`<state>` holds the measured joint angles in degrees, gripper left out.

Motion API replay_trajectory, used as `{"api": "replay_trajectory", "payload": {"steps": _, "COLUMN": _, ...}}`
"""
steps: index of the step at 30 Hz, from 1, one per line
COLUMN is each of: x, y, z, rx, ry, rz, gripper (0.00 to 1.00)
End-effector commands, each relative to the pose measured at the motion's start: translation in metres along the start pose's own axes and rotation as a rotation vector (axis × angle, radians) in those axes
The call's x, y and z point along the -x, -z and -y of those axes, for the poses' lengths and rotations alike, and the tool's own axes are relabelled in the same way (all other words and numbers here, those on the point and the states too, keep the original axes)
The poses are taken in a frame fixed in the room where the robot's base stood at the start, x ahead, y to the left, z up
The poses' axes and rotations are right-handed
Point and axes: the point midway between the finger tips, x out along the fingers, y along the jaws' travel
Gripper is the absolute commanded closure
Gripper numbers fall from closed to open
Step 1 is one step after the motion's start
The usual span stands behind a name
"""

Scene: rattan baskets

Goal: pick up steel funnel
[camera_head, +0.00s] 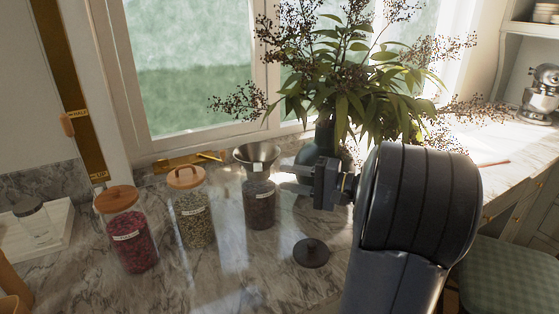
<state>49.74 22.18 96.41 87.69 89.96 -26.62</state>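The steel funnel (257,152) stands upright with its wide mouth up, in the top of a glass jar (261,205) with dark contents. The funnel's lower end is hidden by a small pale tag and the jar's neck. My gripper (320,183) is to the right of the funnel and jar, apart from them in the picture and a little lower than the funnel's rim.
A leafy plant in a dark green vase (318,155) stands behind my gripper. Two wooden-lidded jars, one with pink contents (134,240) and one with pale contents (193,215), stand to the left. A dark round lid (311,252) lies in front. The marble front is mostly clear.

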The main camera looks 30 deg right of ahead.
Motion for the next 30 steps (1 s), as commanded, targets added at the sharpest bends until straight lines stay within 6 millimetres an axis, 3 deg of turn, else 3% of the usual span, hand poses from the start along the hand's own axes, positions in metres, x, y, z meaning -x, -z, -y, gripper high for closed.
{"api": "replay_trajectory", "payload": {"steps": 2, "x": -0.001, "y": 0.002, "z": 0.003, "rx": 0.023, "ry": 0.000, "rz": -0.008, "gripper": 0.69}}
{"api": "replay_trajectory", "payload": {"steps": 12, "x": -0.048, "y": 0.003, "z": 0.003, "rx": 0.024, "ry": 0.000, "rz": -0.007, "gripper": 0.69}}
{"api": "replay_trajectory", "payload": {"steps": 17, "x": -0.057, "y": 0.004, "z": 0.004, "rx": 0.023, "ry": 0.000, "rz": -0.008, "gripper": 0.69}}
{"api": "replay_trajectory", "payload": {"steps": 24, "x": -0.092, "y": 0.008, "z": 0.011, "rx": 0.022, "ry": 0.000, "rz": -0.005, "gripper": 0.69}}
{"api": "replay_trajectory", "payload": {"steps": 30, "x": -0.105, "y": 0.008, "z": 0.009, "rx": 0.022, "ry": 0.000, "rz": -0.009, "gripper": 0.69}}
